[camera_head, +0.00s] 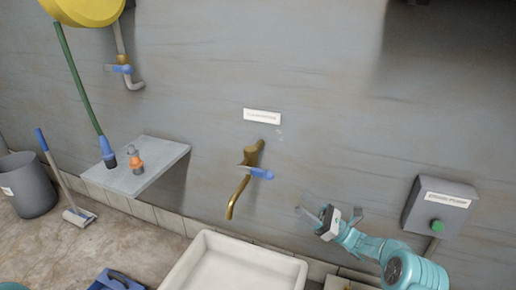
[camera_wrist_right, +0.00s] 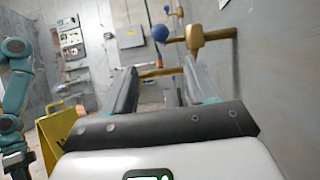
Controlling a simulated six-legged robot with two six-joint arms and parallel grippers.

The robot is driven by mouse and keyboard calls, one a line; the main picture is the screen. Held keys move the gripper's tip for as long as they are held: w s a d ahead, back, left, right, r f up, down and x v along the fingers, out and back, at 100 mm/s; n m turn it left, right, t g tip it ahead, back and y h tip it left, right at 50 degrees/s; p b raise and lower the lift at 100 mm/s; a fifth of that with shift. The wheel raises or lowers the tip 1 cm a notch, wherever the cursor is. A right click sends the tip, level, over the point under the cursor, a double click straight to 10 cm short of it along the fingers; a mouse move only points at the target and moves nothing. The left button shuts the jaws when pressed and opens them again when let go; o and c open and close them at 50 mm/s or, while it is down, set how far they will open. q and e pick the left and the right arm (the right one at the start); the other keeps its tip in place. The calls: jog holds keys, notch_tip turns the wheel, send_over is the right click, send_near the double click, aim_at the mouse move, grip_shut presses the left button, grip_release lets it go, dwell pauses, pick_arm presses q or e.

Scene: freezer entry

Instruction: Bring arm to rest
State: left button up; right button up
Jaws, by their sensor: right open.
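My right gripper (camera_head: 312,208) is open in the head view, in front of the grey wall and to the right of the brass tap (camera_head: 247,184) with its blue lever. It is empty and apart from the tap. The teal right arm (camera_head: 405,268) comes in from the lower right. In the right wrist view, the two fingers of my right gripper (camera_wrist_right: 162,85) stand apart with nothing between them. The brass tap (camera_wrist_right: 205,37) shows beyond the fingertips, by the wall.
A white basin (camera_head: 235,262) lies below the tap. A grey box with a green button (camera_head: 437,226) is on the wall near my right arm. A wall shelf (camera_head: 137,168) carries an orange-and-grey fitting. A bucket (camera_head: 28,185) and a blue-handled squeegee (camera_head: 78,215) stand at left.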

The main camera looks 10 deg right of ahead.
jog(key=s+a+n+g+y, duration=0.15)
jog(key=a+g, duration=0.25)
jog(key=a, duration=0.5)
jog(key=s+a+f+n+g+h, duration=0.2)
jog(key=s+a+f+g+h, duration=0.2)
jog(key=s+a+f+g, duration=0.55)
jog(key=s+a+f+n+g+h, duration=0.1)
jog(key=s+f+n+g+h, duration=0.2)
jog(key=s+f, duration=0.5)
jog(key=s+a+f+n+g+h, duration=0.1)
jog(key=s+f+n+h, duration=0.35)
jog(key=s, duration=0.65)
jog(key=s+d+f+n+t+h, duration=0.2)
jog(key=s+d+f+n+h, duration=0.35)
jog(key=s+n, duration=0.35)
jog(key=w+n+t, duration=0.2)
jog(key=w+t, duration=0.1)
jog(key=w, duration=0.2)
notch_tip(320, 180, up, 30)
jog(key=s+p, duration=0.1)
jog(key=p, duration=2.9)
jog(key=shift+r+n+g, duration=0.2)
jog(key=shift+n+g, duration=0.15)
jog(key=shift+n, duration=0.05)
